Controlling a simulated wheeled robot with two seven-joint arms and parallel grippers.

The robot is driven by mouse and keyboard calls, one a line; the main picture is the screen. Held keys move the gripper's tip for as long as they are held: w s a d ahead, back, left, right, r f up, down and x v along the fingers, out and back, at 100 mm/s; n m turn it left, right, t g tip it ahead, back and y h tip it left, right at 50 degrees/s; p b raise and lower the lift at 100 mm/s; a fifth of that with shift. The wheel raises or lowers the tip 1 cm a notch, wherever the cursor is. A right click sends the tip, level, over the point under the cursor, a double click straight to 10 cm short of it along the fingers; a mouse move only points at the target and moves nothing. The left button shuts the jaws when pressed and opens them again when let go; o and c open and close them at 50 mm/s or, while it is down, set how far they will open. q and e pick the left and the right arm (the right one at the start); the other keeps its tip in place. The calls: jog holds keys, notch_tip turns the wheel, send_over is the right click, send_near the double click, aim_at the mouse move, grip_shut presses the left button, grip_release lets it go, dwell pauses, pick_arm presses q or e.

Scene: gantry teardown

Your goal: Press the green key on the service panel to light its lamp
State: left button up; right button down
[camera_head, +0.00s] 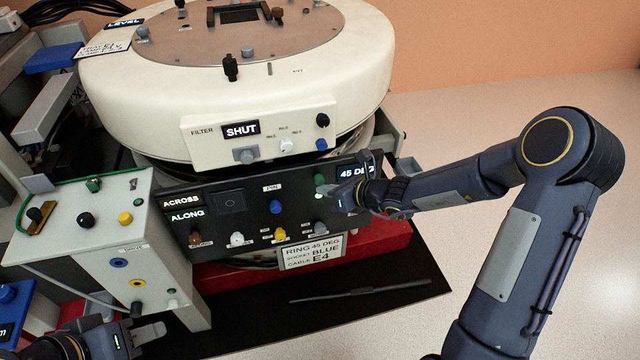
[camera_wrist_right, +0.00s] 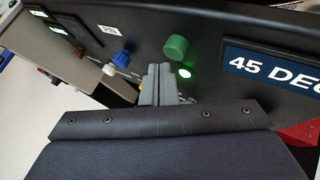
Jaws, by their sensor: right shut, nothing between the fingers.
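The service panel (camera_head: 252,205) is the black sloped panel below the white ring, with several coloured knobs and keys. The green key (camera_head: 319,181) is at its upper right; in the right wrist view it (camera_wrist_right: 175,48) is a round green cap. Just below it a small lamp (camera_wrist_right: 184,73) glows bright green. My right gripper (camera_head: 329,190) is shut and empty at the panel. In the wrist view its fingertips (camera_wrist_right: 158,72) are beside the key and lamp; contact with the key does not show. My left gripper (camera_head: 155,332) is at the lower left, its opening unclear.
The white ring housing (camera_head: 110,85) overhangs the panel. A filter box (camera_head: 200,140) reads SHUT. A pale control box (camera_head: 165,250) stands left of the panel. A blue key (camera_head: 276,207) is left of the green one. A dark rod (camera_head: 360,291) lies on the black mat.

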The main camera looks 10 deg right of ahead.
jog(key=shift+s, duration=0.35)
jog(key=s+b, duration=0.2)
jog(key=s, duration=0.4)
jog(key=shift+b, duration=0.4)
jog(key=shift+d, duration=0.1)
dwell(0.4)
